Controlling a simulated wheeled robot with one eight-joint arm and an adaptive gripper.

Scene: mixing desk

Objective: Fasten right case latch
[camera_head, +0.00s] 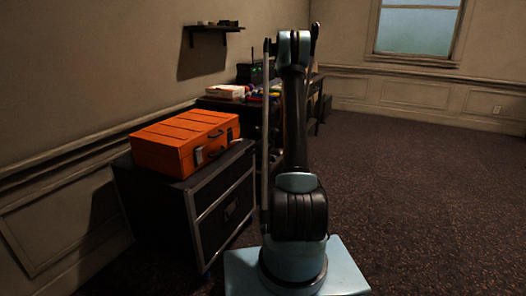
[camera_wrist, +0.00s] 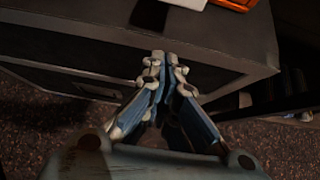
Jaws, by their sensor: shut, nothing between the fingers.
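An orange case (camera_head: 182,140) lies with its lid down on a dark cabinet. Its front carries a dark handle (camera_head: 214,151), a left latch (camera_head: 198,156) and a right latch (camera_head: 229,134). The latches are too small to tell whether they are fastened. My gripper (camera_wrist: 164,56) is shut and empty in the wrist view, in front of the cabinet top. A small orange part of the case (camera_wrist: 232,4) shows at the top edge there, beyond the fingertips. The gripper cannot be made out in the head view.
The cabinet (camera_head: 222,205) has a pale-edged front, and its dark top (camera_wrist: 222,48) extends in front of the case. A cluttered desk (camera_head: 212,102) stands behind it. A wall shelf (camera_head: 212,28) hangs above. Carpet (camera_head: 420,180) to the right is clear.

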